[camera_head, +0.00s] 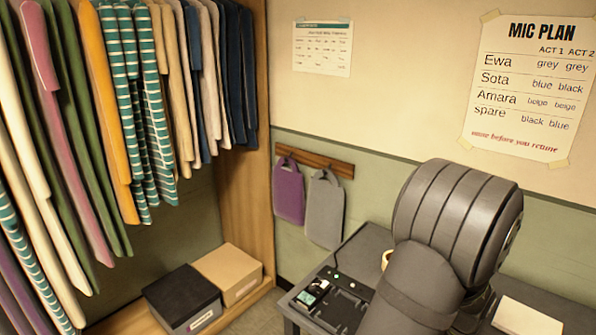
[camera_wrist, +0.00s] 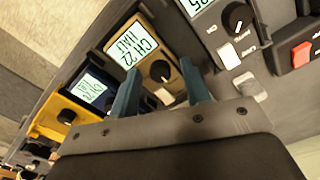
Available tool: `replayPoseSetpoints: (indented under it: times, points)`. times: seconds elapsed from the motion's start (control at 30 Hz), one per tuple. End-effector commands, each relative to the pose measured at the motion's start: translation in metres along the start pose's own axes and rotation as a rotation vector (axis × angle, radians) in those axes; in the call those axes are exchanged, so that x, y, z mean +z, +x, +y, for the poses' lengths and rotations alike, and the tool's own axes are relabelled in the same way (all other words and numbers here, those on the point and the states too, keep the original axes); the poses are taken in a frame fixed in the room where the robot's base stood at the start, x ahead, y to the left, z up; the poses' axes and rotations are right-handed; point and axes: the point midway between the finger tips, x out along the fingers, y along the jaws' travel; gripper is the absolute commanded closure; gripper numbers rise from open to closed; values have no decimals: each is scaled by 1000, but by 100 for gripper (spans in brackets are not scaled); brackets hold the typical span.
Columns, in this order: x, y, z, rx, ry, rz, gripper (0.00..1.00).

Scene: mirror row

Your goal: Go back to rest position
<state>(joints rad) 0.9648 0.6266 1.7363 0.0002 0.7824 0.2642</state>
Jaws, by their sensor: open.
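My gripper (camera_wrist: 160,70) shows in the wrist view with its two teal fingers apart. Between and beyond the fingertips is a tan pack (camera_wrist: 150,55) with a lit display and a black knob; I cannot tell whether the fingers touch it. No held object shows between the fingers. In the head view my arm fills the lower right and my gripper is not visible.
A blue pack (camera_wrist: 92,92) and a yellow pack (camera_wrist: 66,122) sit left of the tan one; a grey pack (camera_wrist: 235,30) and a red switch (camera_wrist: 301,52) lie right. The dark table (camera_head: 368,243) stands beside a clothes rack and boxes (camera_head: 183,298).

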Motion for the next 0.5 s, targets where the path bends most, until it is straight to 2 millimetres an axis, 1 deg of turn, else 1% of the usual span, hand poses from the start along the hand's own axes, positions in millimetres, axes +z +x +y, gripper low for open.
replayPoseSetpoints:
  times: [0.03,0.33,0.4,0.5]
  points:
    - [-1,-2,0,-1,39,5,57]
    - [-1,-3,0,-2,286,4,57]
    - [-2,-21,0,-4,288,9,57]
    - [-2,-40,0,-3,287,7,57]
